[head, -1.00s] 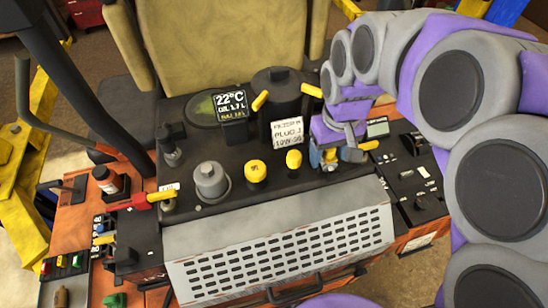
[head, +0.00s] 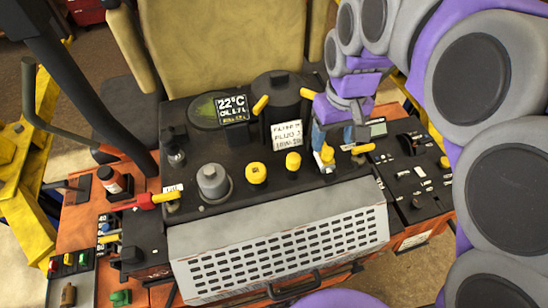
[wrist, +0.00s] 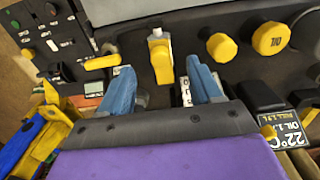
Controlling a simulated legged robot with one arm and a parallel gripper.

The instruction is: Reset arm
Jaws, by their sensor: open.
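My gripper (head: 333,143) is open and empty above the right part of the mower's black panel (head: 225,200). Its two blue fingers also show spread in the wrist view (wrist: 161,85). A small yellow part with a pale tip (head: 327,154) stands on the panel just beyond the fingertips. In the wrist view this yellow part (wrist: 160,58) appears in the gap between the fingers, and it looks apart from them. My purple and grey arm fills the right side of the head view.
Yellow caps (head: 256,173), a grey cap (head: 212,182) and a black canister (head: 277,102) rise from the panel. A display (head: 233,107) stands behind them. A perforated grey cover (head: 280,245) lies in front. Side controls (head: 415,175) are at the right, the seat (head: 215,45) behind.

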